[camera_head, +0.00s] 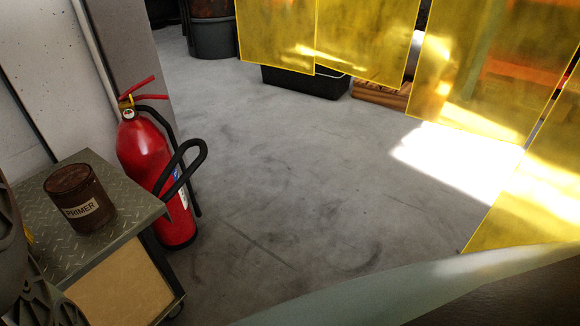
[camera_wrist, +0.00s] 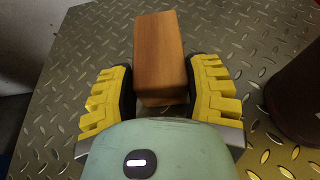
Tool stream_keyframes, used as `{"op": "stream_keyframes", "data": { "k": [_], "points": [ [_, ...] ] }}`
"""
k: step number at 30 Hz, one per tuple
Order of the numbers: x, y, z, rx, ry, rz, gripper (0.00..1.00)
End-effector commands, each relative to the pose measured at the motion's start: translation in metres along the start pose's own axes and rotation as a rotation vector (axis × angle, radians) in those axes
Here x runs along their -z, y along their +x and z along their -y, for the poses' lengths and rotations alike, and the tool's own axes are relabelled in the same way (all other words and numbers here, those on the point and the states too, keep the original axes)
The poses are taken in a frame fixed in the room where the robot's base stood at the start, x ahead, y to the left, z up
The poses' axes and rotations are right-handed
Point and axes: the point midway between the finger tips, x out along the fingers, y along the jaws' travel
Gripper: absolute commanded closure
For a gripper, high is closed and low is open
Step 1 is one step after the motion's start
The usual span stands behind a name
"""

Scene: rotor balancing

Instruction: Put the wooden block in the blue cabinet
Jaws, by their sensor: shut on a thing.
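The wooden block (camera_wrist: 160,50), a reddish-brown rectangular piece, sits between the two yellow ridged fingers of my gripper (camera_wrist: 160,90) in the wrist view. My gripper is shut on it, one finger on each side. The block is over the diamond-plate top of a cart (camera_wrist: 75,75); I cannot tell whether it touches the plate. In the head view the block is not visible, and only a small yellow bit shows behind dark arm parts at the left edge. No blue cabinet shows in either view.
The cart (camera_head: 130,215) carries a rusty primer can (camera_head: 78,198); a dark can (camera_wrist: 298,100) is close right of my gripper. A red fire extinguisher (camera_head: 150,165) stands behind the cart. Yellow translucent panels (camera_head: 490,65) hang at upper right. The concrete floor (camera_head: 300,170) between is clear.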

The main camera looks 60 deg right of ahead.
Motion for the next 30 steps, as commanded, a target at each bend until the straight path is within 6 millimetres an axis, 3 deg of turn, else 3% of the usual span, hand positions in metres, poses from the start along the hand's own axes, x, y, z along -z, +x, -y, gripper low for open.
{"op": "stream_keyframes", "data": {
  "k": [2, 3, 10, 22, 30],
  "points": [
    [0.004, 0.001, 0.0, 0.0, 0.002, 0.0, 0.89],
    [0.004, 0.001, 0.0, 0.0, 0.001, -0.001, 0.45],
    [0.003, 0.001, 0.001, 0.002, 0.0, -0.001, 0.21],
    [-0.002, -0.003, 0.001, 0.002, 0.001, -0.001, 0.19],
    [-0.002, -0.039, -0.001, 0.0, 0.004, -0.003, 0.19]
  ]
}}
